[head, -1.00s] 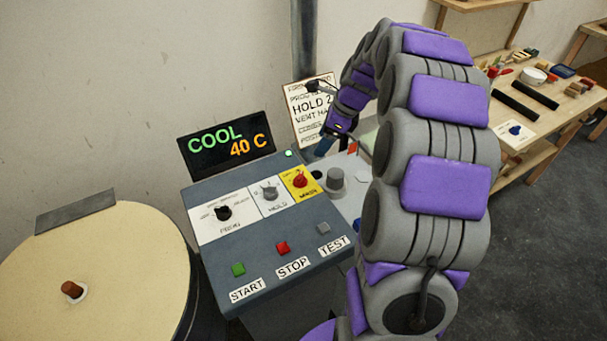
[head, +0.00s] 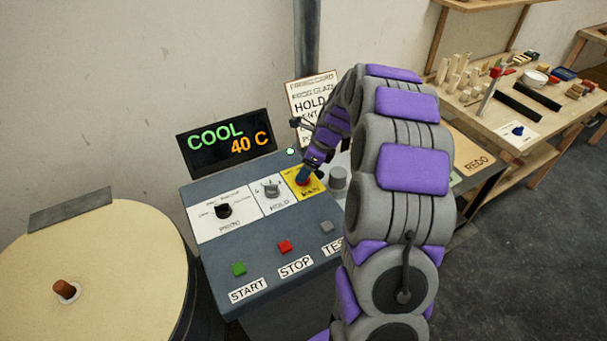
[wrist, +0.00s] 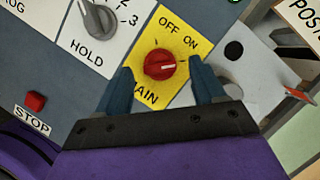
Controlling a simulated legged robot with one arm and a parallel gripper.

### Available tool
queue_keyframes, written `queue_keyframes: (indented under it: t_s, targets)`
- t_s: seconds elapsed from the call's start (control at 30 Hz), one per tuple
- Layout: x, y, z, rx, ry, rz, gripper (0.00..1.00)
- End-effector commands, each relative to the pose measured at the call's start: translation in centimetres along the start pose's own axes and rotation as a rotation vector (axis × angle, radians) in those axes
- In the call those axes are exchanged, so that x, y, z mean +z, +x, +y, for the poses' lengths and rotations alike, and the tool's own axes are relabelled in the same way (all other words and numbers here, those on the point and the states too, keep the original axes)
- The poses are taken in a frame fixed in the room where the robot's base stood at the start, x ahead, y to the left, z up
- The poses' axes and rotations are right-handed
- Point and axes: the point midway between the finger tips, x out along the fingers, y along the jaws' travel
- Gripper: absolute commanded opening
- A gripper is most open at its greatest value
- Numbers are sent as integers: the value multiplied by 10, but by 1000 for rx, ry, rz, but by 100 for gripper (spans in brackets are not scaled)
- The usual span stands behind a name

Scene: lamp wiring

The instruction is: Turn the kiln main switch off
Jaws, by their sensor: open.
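The kiln main switch is a red round knob (wrist: 158,65) on a yellow plate (wrist: 178,40) marked OFF, ON and MAIN. In the wrist view its white mark points right, nearer ON than OFF. My gripper (wrist: 160,73) is open, with one blue finger on each side of the knob and a gap to it on both sides. In the head view my gripper (head: 304,174) is over the yellow plate (head: 309,191) and mostly hides the knob. The kiln display (head: 228,141) reads COOL 40 C.
A HOLD dial (wrist: 98,18) sits left of the yellow plate. A PROG dial (head: 223,211) and START (head: 239,269), STOP (head: 285,246) and TEST (head: 326,227) buttons share the panel. A grey knob (head: 338,177) and a notice board (head: 314,103) stand close to my gripper.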

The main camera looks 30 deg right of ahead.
Motion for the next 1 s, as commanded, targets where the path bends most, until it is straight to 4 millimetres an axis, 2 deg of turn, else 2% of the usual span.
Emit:
queue_keyframes:
  t_s: [0.03, 0.2, 0.57, 1.0]
  targets:
    - [0, 9, 0, 3, -1, 0, 69]
    - [-2, 23, 0, 5, 0, -1, 69]
    - [-2, 26, 0, 4, 0, -1, 69]
    - [-2, 26, -1, 3, 0, -1, 27]
